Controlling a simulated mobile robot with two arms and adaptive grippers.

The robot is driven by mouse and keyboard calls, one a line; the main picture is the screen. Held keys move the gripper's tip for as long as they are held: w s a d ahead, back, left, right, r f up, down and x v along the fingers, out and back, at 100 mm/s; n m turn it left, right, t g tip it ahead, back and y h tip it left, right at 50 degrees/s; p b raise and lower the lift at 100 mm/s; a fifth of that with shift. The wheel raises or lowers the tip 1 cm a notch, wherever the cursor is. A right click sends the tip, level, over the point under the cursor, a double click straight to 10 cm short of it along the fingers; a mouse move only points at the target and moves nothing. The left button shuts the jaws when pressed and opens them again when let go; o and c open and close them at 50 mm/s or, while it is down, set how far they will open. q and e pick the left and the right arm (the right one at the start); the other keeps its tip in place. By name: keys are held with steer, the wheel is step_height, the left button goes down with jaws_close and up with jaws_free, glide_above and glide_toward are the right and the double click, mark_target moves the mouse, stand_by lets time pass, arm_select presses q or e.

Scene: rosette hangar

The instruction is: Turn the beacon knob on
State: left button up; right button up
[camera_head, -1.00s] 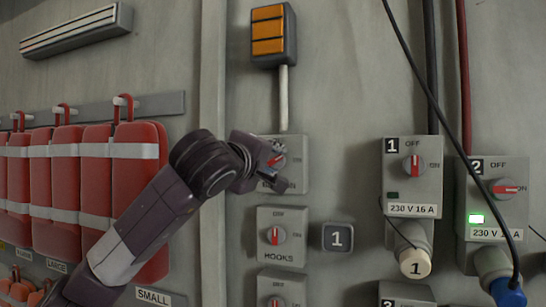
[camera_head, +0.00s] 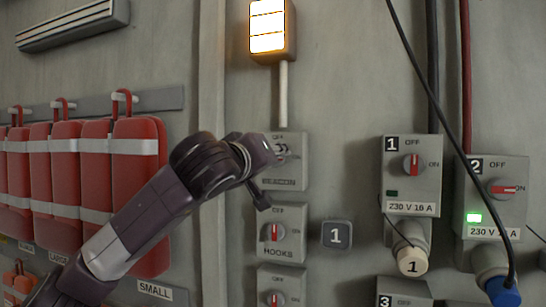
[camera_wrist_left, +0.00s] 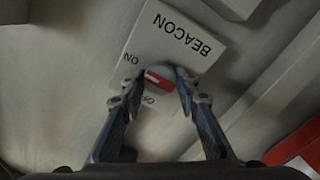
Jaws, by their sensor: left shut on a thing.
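The beacon box (camera_head: 284,183) is a grey wall box marked BEACON, with a round knob mostly hidden by my gripper in the head view. In the left wrist view the knob (camera_wrist_left: 158,78) shows grey with a red and white pointer bar, between ON and OFF labels. My left gripper (camera_head: 281,150) is shut on the knob, and in the left wrist view its fingertips (camera_wrist_left: 158,90) sit on both sides of it. The beacon lamp (camera_head: 268,27) above the box is lit bright white-yellow. My right gripper is not in view.
Socket boxes 1 (camera_head: 410,172) and 2 (camera_head: 503,166) with hanging cables are at the right. Red bags (camera_head: 140,190) hang at the left.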

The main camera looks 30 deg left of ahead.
arm_select(q)
steer(key=shift+w+d+f, duration=0.1)
steer(key=shift+f, duration=0.25)
steer(key=o, duration=1)
steer(key=shift+o, duration=0.8)
steer(key=shift+r, duration=0.2)
steer(key=v, duration=1.2)
